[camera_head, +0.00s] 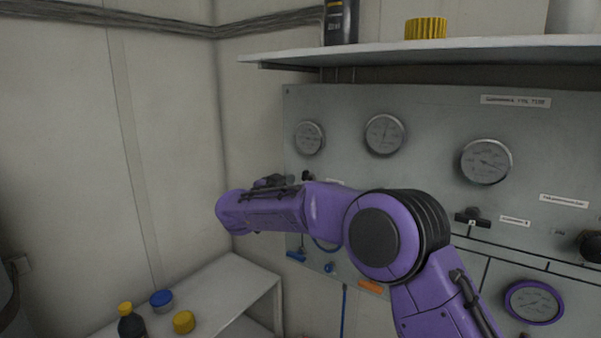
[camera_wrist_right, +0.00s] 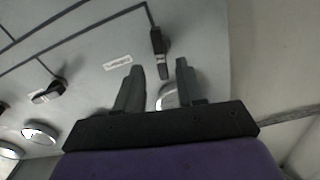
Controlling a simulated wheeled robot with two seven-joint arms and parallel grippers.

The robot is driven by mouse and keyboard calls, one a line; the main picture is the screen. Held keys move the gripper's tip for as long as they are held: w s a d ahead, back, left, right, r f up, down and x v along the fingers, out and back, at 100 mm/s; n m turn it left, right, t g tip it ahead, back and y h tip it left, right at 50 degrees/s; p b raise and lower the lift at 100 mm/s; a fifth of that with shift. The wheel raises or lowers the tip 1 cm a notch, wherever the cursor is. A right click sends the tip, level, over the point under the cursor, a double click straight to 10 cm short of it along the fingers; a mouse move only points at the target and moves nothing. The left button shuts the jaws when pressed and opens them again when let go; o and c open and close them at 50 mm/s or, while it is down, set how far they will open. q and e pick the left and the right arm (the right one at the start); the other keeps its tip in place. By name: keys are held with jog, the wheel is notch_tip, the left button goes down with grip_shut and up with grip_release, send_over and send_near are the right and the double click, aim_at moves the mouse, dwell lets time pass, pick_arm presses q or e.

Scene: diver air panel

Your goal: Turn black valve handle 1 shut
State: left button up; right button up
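In the right wrist view, a black valve handle (camera_wrist_right: 158,42) sits on the grey panel, just ahead of my right gripper (camera_wrist_right: 158,66). Its lower end lies between the two fingertips in the picture. The fingers are apart and hold nothing; I cannot tell whether they touch the handle. A small white label is beside it. In the head view, my purple right arm reaches left in front of the panel (camera_head: 350,108) and largely hides the gripper. A small dark handle (camera_head: 307,176) shows just above the arm. I cannot read which handle is number 1. My left gripper is out of view.
Another black handle (camera_head: 472,217) sits farther right, below a round gauge (camera_head: 486,161). A shelf (camera_head: 440,48) juts out above the panel. A low white table (camera_head: 235,290) at lower left carries a bottle (camera_head: 131,322) and small containers.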

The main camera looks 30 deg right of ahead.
aim_at(303, 180)
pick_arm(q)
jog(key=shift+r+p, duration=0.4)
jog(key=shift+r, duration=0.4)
pick_arm(e)
jog(key=x, duration=0.3)
jog(key=shift+c, duration=0.4)
jog(key=shift+w, duration=0.1)
grip_shut()
